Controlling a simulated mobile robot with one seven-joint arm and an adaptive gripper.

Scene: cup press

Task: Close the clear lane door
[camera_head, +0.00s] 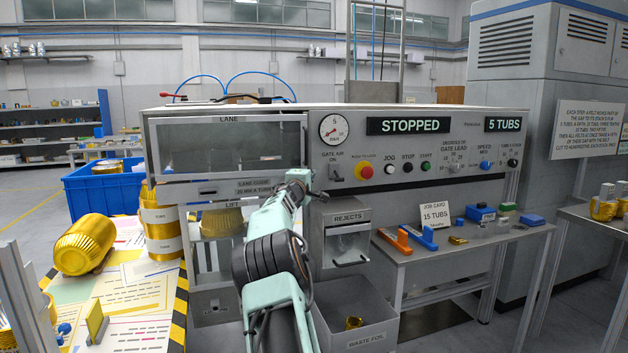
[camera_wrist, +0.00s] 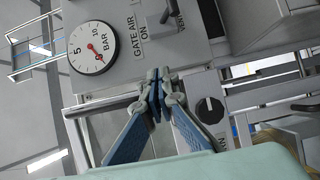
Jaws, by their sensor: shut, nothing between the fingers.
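The clear lane door (camera_head: 225,146) is a see-through pane in a metal frame at the upper left of the machine, under the LANE label. It covers the lane window in the head view; whether it is fully shut or stands slightly ajar I cannot tell. In the wrist view, a metal rail and frame corner (camera_wrist: 88,110), probably the door's, lie left of the fingers. My gripper (camera_wrist: 157,88) has its blue fingertips together and empty, in front of the machine face. In the head view my arm hides the fingers, near the door's lower right corner. I cannot tell whether they touch anything.
The pressure gauge (camera_head: 333,127) and gate air switch (camera_head: 335,171) sit right of the door. The rejects box (camera_head: 347,240) protrudes below my wrist, above the waste foil bin (camera_head: 356,326). A gold foil roll (camera_head: 83,244) lies on the left table. The panel reads STOPPED (camera_head: 409,126).

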